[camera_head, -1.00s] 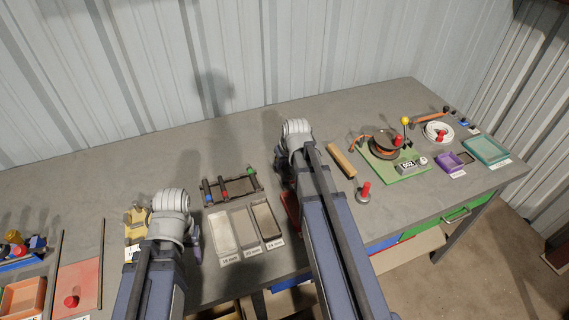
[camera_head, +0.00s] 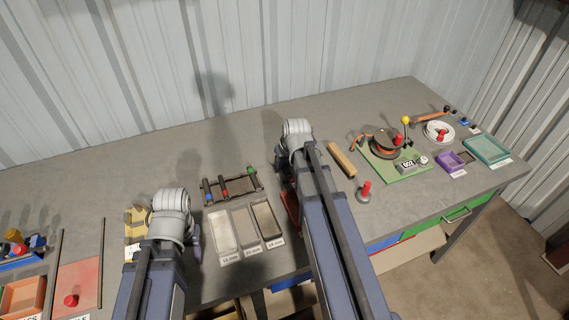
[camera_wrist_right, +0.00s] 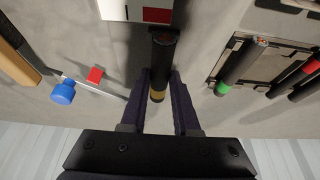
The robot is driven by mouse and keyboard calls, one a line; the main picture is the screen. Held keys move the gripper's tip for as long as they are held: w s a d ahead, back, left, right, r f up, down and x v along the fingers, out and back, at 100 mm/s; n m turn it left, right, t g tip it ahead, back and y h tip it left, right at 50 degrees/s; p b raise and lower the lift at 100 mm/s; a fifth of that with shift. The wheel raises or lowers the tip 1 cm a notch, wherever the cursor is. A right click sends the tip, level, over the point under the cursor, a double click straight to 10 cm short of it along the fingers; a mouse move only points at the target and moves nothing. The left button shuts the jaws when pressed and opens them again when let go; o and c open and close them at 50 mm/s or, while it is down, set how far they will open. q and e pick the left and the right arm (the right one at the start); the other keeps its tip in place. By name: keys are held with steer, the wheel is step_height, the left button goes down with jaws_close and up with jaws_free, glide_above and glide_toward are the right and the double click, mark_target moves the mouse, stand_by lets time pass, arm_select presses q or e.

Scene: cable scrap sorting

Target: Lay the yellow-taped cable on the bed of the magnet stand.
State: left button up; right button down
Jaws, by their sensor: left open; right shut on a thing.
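My right gripper (camera_wrist_right: 158,82) is shut on a black cable with a yellow tape band (camera_wrist_right: 158,96). The cable's cut end points to the top of the right wrist view, towards a red and white part (camera_wrist_right: 140,12). That part is cut off by the frame edge, and I cannot tell whether it belongs to the magnet stand. I cannot tell whether the cable touches anything below. In the head view my right arm hides the cable; a red piece (camera_head: 291,206) shows beside that arm. My left gripper (camera_head: 194,240) is open at the left, its fingers mostly hidden by its arm.
A wooden block (camera_head: 342,160) and a red-knobbed weight (camera_head: 364,193) are right of my right arm. A blue-capped piece (camera_wrist_right: 63,93) lies near the right gripper. The bench's back is clear.

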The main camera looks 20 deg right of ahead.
arm_select(q)
steer(key=shift+f, duration=0.25)
arm_select(e)
steer(key=shift+f, duration=0.25)
arm_select(q)
steer(key=shift+f+b, duration=0.35)
steer(key=shift+b, duration=0.2)
arm_select(e)
steer(key=shift+f, duration=0.3)
steer(key=c, duration=0.6)
jaws_free()
arm_select(q)
steer(key=shift+r, duration=0.15)
arm_select(e)
steer(key=shift+r, duration=0.1)
step_height(320, 180, up, 7)
steer(key=p, duration=0.7)
arm_select(q)
step_height(320, 180, up, 7)
